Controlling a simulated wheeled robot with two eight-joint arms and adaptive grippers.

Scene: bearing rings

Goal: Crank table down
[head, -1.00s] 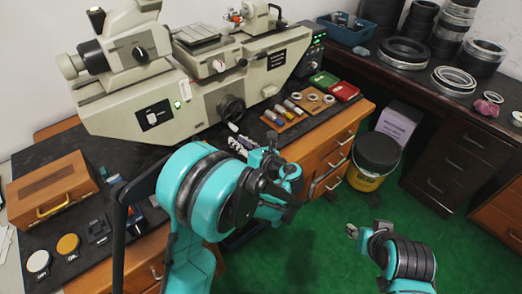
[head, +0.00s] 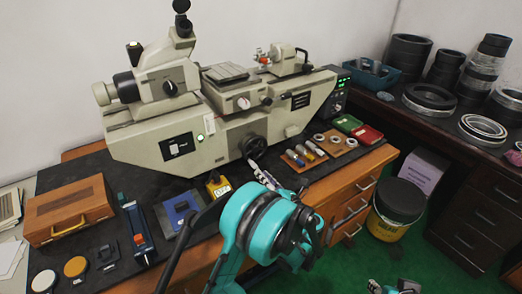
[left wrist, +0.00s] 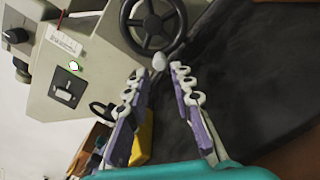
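The grey measuring machine (head: 215,135) stands on the bench, with its small ribbed table (head: 225,72) on top. Its black handwheel (head: 254,147) is on the front, and it shows large in the left wrist view (left wrist: 152,24). A pale crank knob (left wrist: 159,61) sits at the wheel's rim. My left gripper (head: 262,176) is just below the wheel. In the left wrist view its lilac fingers (left wrist: 160,84) are apart, with the knob just beyond and between the tips; contact is not visible. My right gripper (head: 375,286) is barely in view at the bottom edge.
A yellow block (head: 218,187), a blue item (head: 181,212) and a wooden case (head: 68,208) lie left of my arm. A wooden board with small parts (head: 305,155) lies right of the wheel. Red (head: 366,134) and green trays stand farther right.

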